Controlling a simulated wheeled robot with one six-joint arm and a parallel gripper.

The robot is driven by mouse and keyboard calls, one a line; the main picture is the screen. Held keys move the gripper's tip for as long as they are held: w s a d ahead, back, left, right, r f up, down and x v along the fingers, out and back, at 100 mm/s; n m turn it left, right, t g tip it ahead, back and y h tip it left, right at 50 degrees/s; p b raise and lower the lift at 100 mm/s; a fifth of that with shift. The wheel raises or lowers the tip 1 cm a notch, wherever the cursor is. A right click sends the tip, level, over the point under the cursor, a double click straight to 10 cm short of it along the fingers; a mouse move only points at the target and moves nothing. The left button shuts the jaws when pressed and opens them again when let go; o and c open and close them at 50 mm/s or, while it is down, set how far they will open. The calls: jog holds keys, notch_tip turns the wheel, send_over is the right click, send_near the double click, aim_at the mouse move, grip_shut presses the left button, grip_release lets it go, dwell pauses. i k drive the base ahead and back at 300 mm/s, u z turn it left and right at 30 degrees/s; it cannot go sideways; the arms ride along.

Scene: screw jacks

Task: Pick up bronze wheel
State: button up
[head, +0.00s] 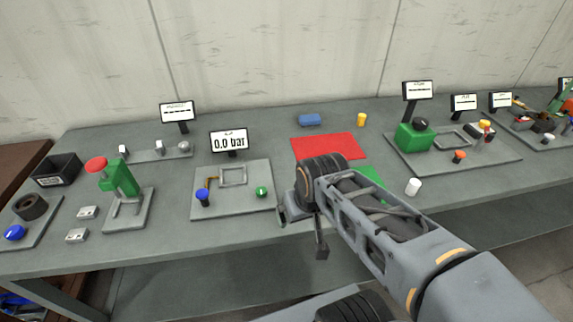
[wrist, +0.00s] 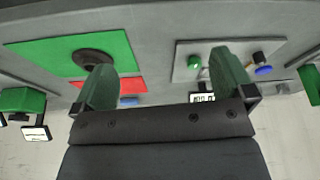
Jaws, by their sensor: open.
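A dark brownish round wheel (wrist: 92,57) with a raised hub lies on the green mat (wrist: 40,52) in the wrist view; it looks like the bronze wheel. In the head view my arm hides it, and only part of the green mat (head: 372,183) shows. My gripper (head: 302,230) is over the front part of the table, between the pressure plate and the green mat. In the wrist view my gripper (wrist: 165,80) is open with nothing between its fingers. The wheel is just beyond the left finger, apart from it.
A red mat (head: 328,146) lies behind the green one. The plate (head: 222,208) with a blue knob, green knob and "0.0 bar" display is left of my gripper. A white cylinder (head: 412,187) stands right of the green mat. A green device (head: 415,137) is farther right.

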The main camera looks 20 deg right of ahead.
aim_at(543, 115)
jog(key=z, duration=3.3)
jog(key=i, duration=5.25)
jog(key=u, duration=1.95)
